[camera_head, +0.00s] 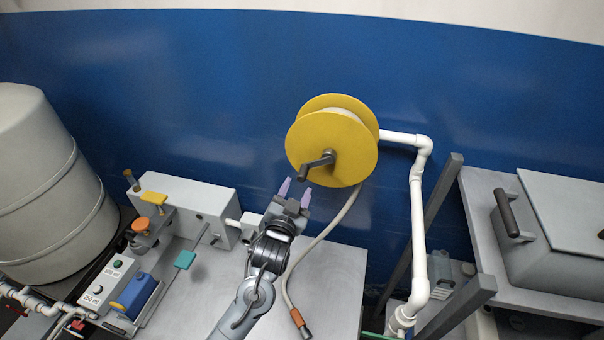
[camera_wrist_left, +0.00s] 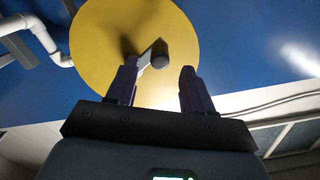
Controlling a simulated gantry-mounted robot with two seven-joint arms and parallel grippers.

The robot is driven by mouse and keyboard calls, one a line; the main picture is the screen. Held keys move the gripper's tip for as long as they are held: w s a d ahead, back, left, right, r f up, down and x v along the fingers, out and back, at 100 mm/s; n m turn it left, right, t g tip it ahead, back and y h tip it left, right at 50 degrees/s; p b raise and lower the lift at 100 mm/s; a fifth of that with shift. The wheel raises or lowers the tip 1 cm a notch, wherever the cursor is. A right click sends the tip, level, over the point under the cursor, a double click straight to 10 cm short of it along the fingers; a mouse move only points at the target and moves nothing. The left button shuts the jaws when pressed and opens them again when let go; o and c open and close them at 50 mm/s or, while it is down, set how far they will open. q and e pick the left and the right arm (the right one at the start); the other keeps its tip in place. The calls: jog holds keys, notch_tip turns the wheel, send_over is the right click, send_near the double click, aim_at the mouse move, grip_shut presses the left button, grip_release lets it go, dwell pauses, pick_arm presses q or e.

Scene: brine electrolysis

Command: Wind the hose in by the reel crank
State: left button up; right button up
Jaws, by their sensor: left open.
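The yellow hose reel (camera_head: 322,148) is mounted in front of the blue wall, and it also shows in the left wrist view (camera_wrist_left: 185,35). Its dark crank (camera_head: 318,164) points to the lower left from the hub, with the handle at its outer end. In the left wrist view the crank handle (camera_wrist_left: 160,58) appears between and beyond the fingertips. My left gripper (camera_head: 295,190) is open and empty, just below and left of the crank handle; I see no contact. The beige hose (camera_head: 322,232) hangs from the reel down to the bench, ending in an orange-brown nozzle (camera_head: 300,322). My right gripper is not in view.
A white pipe (camera_head: 418,220) runs from the reel down the right side. A grey box with valves and levers (camera_head: 205,205) stands at left, near a large beige tank (camera_head: 45,185). A lidded grey container (camera_head: 565,220) is at right. The metal bench (camera_head: 340,285) has bare room around the hose.

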aim_at(300, 180)
pick_arm(q)
jog(key=shift+w+d+p, duration=0.15)
jog(key=shift+w+d, duration=0.05)
jog(key=shift+w, duration=0.8)
jog(key=shift+w+d+p, duration=0.2)
jog(key=shift+w, duration=0.85)
jog(key=shift+w+d+p, duration=0.15)
jog(key=shift+w+d, duration=0.05)
jog(key=shift+w, duration=0.8)
grip_shut()
